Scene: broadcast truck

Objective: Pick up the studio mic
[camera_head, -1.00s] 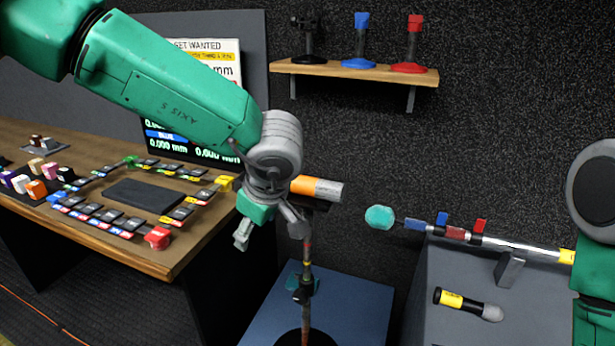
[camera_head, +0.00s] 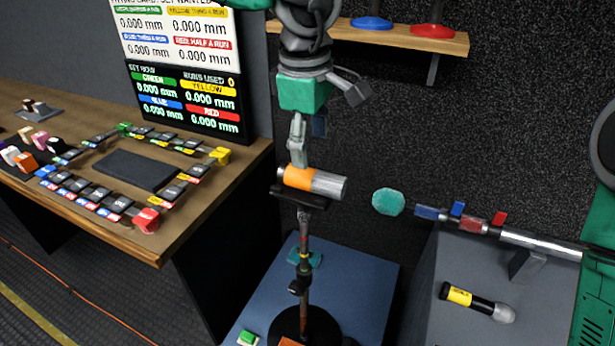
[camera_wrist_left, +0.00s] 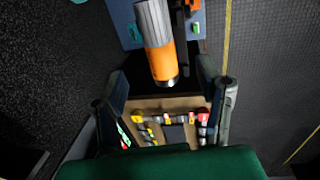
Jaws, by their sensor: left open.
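The studio mic appears to be the orange and silver cylinder (camera_head: 312,182), lying level on a small dark cradle at the top of a thin stand (camera_head: 303,245). My left gripper (camera_head: 326,118) is above it, fingers spread and pointing down. One fingertip is close to the orange end; I cannot tell whether they touch. In the left wrist view the mic (camera_wrist_left: 156,42) lies ahead of the open fingers (camera_wrist_left: 161,100), its orange end nearest, with nothing held between them. A green part of my right arm shows at the right edge, but its gripper is out of view.
A wooden desk (camera_head: 190,225) with button strips stands left. A shelf (camera_head: 400,36) hangs behind.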

